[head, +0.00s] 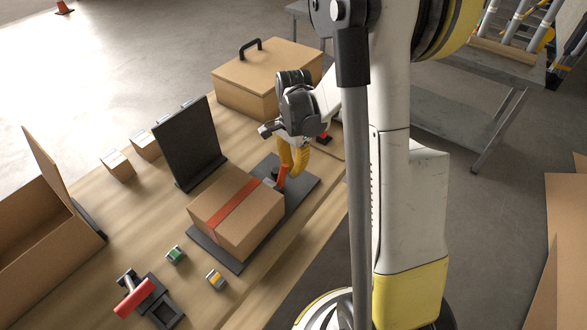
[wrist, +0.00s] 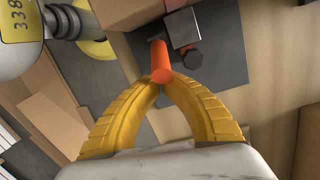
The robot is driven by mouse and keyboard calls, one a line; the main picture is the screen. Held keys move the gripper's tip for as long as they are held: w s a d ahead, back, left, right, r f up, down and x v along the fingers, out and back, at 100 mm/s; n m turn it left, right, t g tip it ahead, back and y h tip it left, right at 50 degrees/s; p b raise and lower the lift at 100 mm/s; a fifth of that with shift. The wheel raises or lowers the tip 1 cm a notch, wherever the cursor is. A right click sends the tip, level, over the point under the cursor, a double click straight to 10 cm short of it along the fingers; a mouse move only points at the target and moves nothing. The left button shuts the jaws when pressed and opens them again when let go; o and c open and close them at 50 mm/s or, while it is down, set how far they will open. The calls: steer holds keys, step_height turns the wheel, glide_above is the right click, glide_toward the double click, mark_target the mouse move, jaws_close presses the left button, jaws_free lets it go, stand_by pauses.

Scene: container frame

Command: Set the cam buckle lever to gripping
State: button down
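The cam buckle (wrist: 181,27) is a grey metal block on the dark base plate, with an orange lever (wrist: 161,60) standing out from it. In the head view the lever (head: 281,176) shows as a short red-orange bar, tilted up beside the cardboard box (head: 236,213). A red strap (head: 237,207) runs over the box. My gripper (wrist: 163,84) has its yellow fingers drawn together at the lever's free end, which shows between the fingertips. In the head view my gripper (head: 291,168) is right at the lever. The fingers' exact contact is partly hidden.
A black upright panel (head: 190,145) stands behind the box. A larger lidded carton (head: 267,79) is at the back. A red-handled tool (head: 135,297) and small green (head: 175,254) and yellow (head: 215,279) blocks lie in front. An open carton (head: 38,235) stands left.

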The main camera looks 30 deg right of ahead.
mark_target(280, 177)
steer(key=shift+s+a+r+h, duration=0.15)
steer(key=shift+a+r+h, duration=0.15)
steer(key=shift+h, duration=0.2)
steer(key=shift+s+a+r+t+h, duration=0.1)
steer(key=shift+a+r+t+h, duration=0.1)
steer(key=shift+a+t+h, duration=0.3)
steer(key=a+h+b, duration=0.1)
steer(key=h, duration=0.1)
steer(key=s+a+t+h+b, duration=0.1)
steer(key=h, duration=0.1)
steer(key=a+r+t+h+b, duration=0.1)
steer(key=a+h, duration=0.1)
steer(key=shift+s+r+h+b, duration=0.1)
steer(key=shift+s+h+b, duration=0.15)
steer(key=shift+h+b, duration=0.05)
steer(key=shift+s+a, duration=0.15)
steer(key=shift+a, duration=0.15)
steer(key=shift+r, duration=0.1)
